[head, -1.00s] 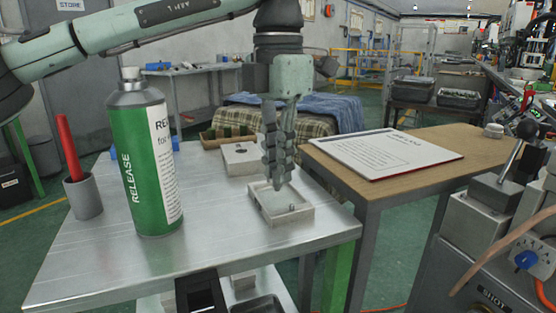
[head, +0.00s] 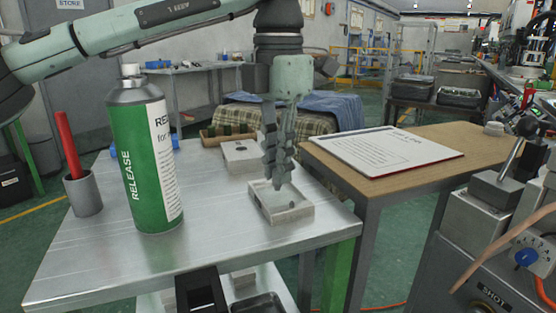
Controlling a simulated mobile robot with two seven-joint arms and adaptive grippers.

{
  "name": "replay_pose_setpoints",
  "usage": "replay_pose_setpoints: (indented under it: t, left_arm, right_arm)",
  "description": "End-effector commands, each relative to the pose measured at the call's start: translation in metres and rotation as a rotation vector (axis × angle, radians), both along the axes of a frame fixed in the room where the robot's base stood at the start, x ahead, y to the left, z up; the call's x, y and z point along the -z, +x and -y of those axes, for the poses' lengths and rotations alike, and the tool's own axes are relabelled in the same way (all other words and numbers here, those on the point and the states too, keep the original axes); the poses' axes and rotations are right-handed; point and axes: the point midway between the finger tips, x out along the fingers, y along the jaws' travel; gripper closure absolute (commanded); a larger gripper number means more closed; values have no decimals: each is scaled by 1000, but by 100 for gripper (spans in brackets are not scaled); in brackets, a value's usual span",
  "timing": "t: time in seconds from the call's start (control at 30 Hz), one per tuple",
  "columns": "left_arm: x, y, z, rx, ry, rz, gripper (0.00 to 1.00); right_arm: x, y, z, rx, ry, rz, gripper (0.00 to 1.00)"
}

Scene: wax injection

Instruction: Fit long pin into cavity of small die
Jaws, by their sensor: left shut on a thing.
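My left gripper (head: 277,183) points down over a small pale, open-topped box-shaped block (head: 292,216) near the right edge of the metal table. Its fingers are closed together, with their tips at or just inside the block's opening. The long pin is too small and too covered by the fingers to make out. A flat pale block (head: 240,163) with a dark hole in its top lies just behind. I cannot tell for certain which block is the small die.
A tall green-and-white release spray can (head: 145,160) stands on the metal table (head: 110,255), left of the gripper. A grey cup (head: 84,196) holds a red stick. A wooden table (head: 390,172) with a white sheet stands to the right. The table's front middle is clear.

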Motion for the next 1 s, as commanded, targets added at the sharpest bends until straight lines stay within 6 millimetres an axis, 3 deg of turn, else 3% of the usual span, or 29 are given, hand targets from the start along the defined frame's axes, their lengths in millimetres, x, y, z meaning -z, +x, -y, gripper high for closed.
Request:
replay_pose_setpoints:
  t: [0.57, 0.6, 0.77, 1.0]
  left_arm:
    - [16, 0, 0, 0, 0, 0, 100]
    - [15, 0, 0, 0, -1, 1, 86]
    - [15, 0, 0, 0, -1, 1, 66]
    - [15, 0, 0, 0, 0, 0, 64]
  right_arm:
    - [10, -1, 0, -1, 0, -1, 21]
    - [10, -1, 0, -1, 0, -1, 21]
    - [9, -1, 0, -1, 0, -1, 21]
    - [9, -1, 0, -1, 0, -1, 21]
